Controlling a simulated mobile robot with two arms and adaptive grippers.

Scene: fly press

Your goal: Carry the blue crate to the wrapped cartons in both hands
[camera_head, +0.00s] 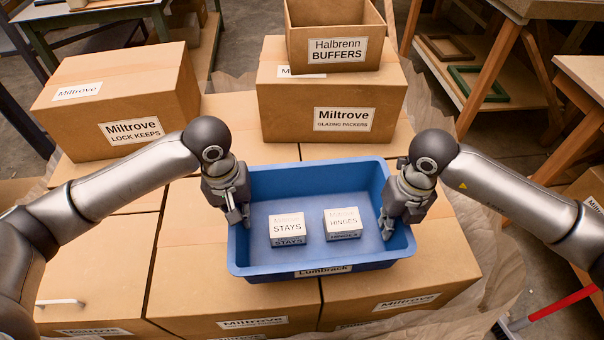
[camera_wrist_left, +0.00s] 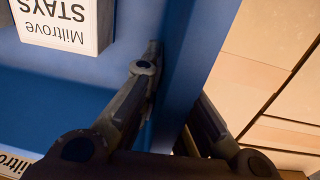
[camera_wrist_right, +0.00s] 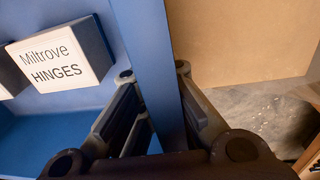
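The blue crate (camera_head: 265,268) is over the tops of the wrapped cartons (camera_head: 185,235), roughly level. I cannot tell whether it rests on them or hangs just above. Inside it are a white STAYS box (camera_head: 287,228) and a white HINGES box (camera_head: 343,222), apart. My left gripper (camera_head: 237,215) is shut on the crate's left wall, one finger inside and one outside; the wall also shows in the left wrist view (camera_wrist_left: 185,70). My right gripper (camera_head: 389,222) is shut on the right wall (camera_wrist_right: 155,60) in the same way. The outer fingers are partly hidden.
Behind the crate stand a Lock Keeps carton (camera_head: 120,95) and a Glazing Packers carton (camera_head: 335,95), with an open Buffers box (camera_head: 335,35) on top. Crumpled wrapping (camera_head: 490,250) edges the stack. Wooden benches (camera_head: 500,70) stand at the right. The front-left carton tops are clear.

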